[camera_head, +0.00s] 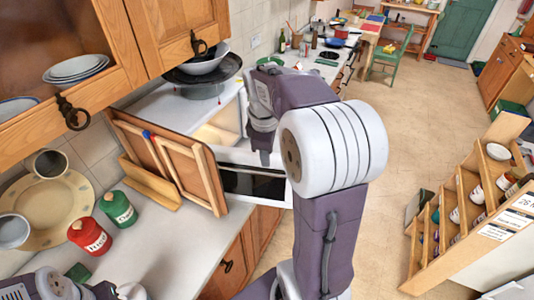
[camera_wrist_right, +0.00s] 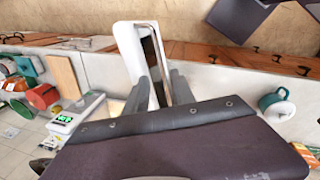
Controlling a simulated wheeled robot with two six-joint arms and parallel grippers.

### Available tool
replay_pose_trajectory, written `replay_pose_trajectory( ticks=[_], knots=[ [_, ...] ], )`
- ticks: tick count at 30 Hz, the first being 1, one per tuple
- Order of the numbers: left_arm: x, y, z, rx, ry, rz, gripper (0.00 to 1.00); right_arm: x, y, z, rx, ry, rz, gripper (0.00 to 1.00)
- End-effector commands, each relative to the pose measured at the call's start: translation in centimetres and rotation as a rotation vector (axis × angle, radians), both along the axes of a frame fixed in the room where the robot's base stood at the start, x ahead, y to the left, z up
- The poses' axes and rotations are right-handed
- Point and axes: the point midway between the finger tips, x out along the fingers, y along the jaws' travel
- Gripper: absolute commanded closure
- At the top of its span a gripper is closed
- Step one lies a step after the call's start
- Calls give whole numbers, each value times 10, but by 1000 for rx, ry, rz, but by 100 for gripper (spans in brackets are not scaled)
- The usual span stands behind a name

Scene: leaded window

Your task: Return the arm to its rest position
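My right arm fills the middle of the head view. Its gripper (camera_head: 264,158) points down at the top edge of a white appliance door (camera_head: 225,156) with a dark window, which stands open out from the counter. The wrist view shows the right gripper (camera_wrist_right: 167,88) with its two grey fingers a little apart, close around or beside the door (camera_wrist_right: 128,50). I cannot tell whether they touch it. Part of my left arm shows at the bottom left of the head view; its gripper is not visible.
Wooden cabinets (camera_head: 175,28) hang above the counter (camera_head: 165,245). A red canister (camera_head: 89,236), a green canister (camera_head: 118,208) and a leaning wooden panel (camera_head: 205,180) stand left of the arm. Open floor (camera_head: 400,130) lies to the right, before a wooden shelf unit (camera_head: 462,215).

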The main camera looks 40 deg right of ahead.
Motion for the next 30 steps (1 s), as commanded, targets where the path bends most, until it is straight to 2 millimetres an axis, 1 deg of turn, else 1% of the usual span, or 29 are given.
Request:
replay_pose_trajectory(
  ticks=[9, 11, 13, 14, 17, 18, 20, 21, 23, 24, 25, 27, 29, 30],
  knots=[
    [0, 0, 0, 0, 0, 0, 64, 0, 0, -1, 0, 0, 0, 69],
    [0, 0, -5, 0, 0, 0, 64, 1, 3, -6, 1, 1, 10, 69],
    [0, 0, -24, 0, 0, 0, 64, 7, 18, -24, 0, -1, 56, 69],
    [0, 0, -32, 0, 0, 0, 64, 5, 28, -36, 4, 11, 84, 69],
    [0, 0, -59, 0, 0, 0, 64, -16, 68, -91, 39, 85, 162, 69],
    [0, 0, -69, 0, 0, 0, 64, -26, 84, -116, 58, 103, 159, 69],
    [0, 0, -81, 0, 0, 0, 64, -43, 106, -153, 86, 119, 105, 69],
    [0, 0, -89, 0, 0, 0, 64, -57, 119, -176, 108, 125, 38, 69],
    [0, 0, -97, 0, 0, 0, 64, -78, 134, -208, 137, 123, -100, 69],
    [0, 0, -99, 0, 1, 0, 64, -91, 141, -223, 156, 113, -220, 69],
    [0, 0, -97, 0, 1, 0, 64, -98, 143, -229, 168, 103, -310, 69],
    [0, 0, -92, 0, 0, 0, 64, -106, 145, -235, 196, 68, -500, 69],
    [0, 0, -91, 0, 0, 0, 64, -103, 145, -238, 216, 33, -618, 69],
    [0, 0, -91, 0, 0, 0, 64, -98, 145, -238, 229, 8, -673, 69]
  ],
)
